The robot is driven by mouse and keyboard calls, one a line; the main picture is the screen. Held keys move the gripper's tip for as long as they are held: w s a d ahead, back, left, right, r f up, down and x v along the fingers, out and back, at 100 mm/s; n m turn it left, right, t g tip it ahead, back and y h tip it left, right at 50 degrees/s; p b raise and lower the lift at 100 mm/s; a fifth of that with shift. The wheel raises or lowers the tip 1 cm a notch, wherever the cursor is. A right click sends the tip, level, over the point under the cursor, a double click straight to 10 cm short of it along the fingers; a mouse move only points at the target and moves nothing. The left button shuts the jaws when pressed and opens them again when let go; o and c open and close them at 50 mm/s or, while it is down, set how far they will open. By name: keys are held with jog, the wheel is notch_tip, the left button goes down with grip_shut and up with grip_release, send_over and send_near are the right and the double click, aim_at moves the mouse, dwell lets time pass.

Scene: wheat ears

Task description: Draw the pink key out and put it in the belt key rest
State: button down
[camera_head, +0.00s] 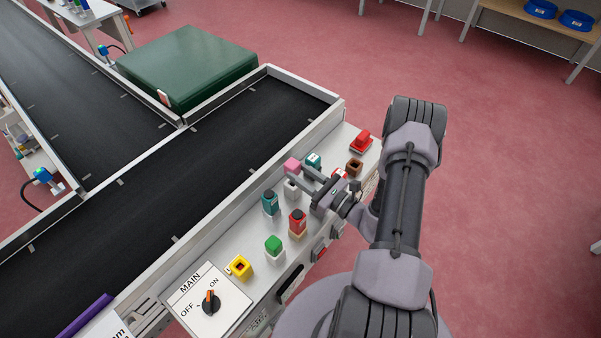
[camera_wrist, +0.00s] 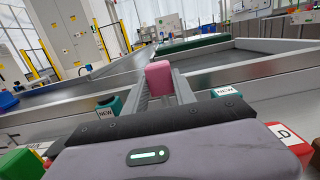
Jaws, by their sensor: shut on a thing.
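The pink key (camera_head: 292,165) is a small block at the tips of my gripper (camera_head: 298,171), over the panel beside the belt. My gripper is shut on it. In the wrist view the pink key (camera_wrist: 159,78) stands between the two grey fingers (camera_wrist: 163,90). A pale base (camera_head: 291,188) shows just below the fingers; I cannot tell whether the key touches anything underneath. A yellow holder (camera_head: 240,267) and a brown holder (camera_head: 354,167) each have a dark opening. I cannot tell which holder is the belt key rest.
The MAIN switch (camera_head: 211,302) is at the near end. The black belt (camera_head: 190,170) beside the panel is clear.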

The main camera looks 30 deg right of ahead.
jog(key=shift+f+b, duration=1.2)
jog(key=shift+f, duration=0.8)
jog(key=c, duration=0.9)
grip_release()
jog(key=shift+c, duration=0.2)
jog(key=shift+s, duration=0.1)
jog(key=p+v, duration=0.4)
jog(key=v, duration=1.3)
jog(key=shift+p, duration=0.3)
jog(key=shift+s+d, duration=0.1)
